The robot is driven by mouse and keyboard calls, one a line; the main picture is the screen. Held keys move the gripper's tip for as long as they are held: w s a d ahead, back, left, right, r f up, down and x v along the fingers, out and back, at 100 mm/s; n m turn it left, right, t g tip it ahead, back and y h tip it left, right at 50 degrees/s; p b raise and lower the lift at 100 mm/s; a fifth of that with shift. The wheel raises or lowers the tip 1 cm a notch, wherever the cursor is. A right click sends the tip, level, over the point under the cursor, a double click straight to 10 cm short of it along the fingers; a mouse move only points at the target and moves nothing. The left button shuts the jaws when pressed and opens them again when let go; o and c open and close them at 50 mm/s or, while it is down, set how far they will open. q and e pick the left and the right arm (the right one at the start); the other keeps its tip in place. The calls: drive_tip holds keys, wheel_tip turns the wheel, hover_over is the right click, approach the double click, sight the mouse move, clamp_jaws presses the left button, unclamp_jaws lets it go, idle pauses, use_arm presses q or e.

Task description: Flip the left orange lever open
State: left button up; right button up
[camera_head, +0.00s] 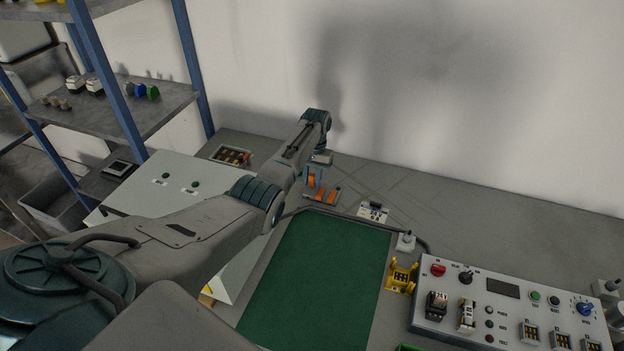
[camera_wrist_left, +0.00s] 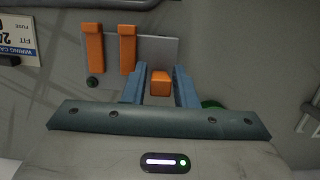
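Three orange levers sit on a small grey plate on the bench. The left lever (camera_head: 311,181) is partly hidden by my gripper in the head view. In the wrist view its orange end (camera_wrist_left: 160,83) looks short and points toward the camera. The middle lever (camera_wrist_left: 127,48) and right lever (camera_wrist_left: 94,47) appear longer, side by side to the left in that view. My left gripper (camera_head: 313,173) is over the left lever, with its blue fingers (camera_wrist_left: 161,75) on either side of it. Narrow gaps show, so the gripper looks open. My right gripper is out of view.
A green mat (camera_head: 318,275) lies in front of the levers. A labelled card (camera_head: 373,211), a yellow fixture (camera_head: 402,275) and a control panel (camera_head: 512,300) are to the right. A white wall is behind. A blue-posted shelf (camera_head: 120,108) stands at the left.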

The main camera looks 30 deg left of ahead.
use_arm(q)
wheel_tip(320, 180, up, 10)
drive_tip(key=w+b, duration=0.2)
drive_tip(key=shift+a+r, duration=0.2)
drive_tip(key=shift+a, duration=0.05)
idle(0.3)
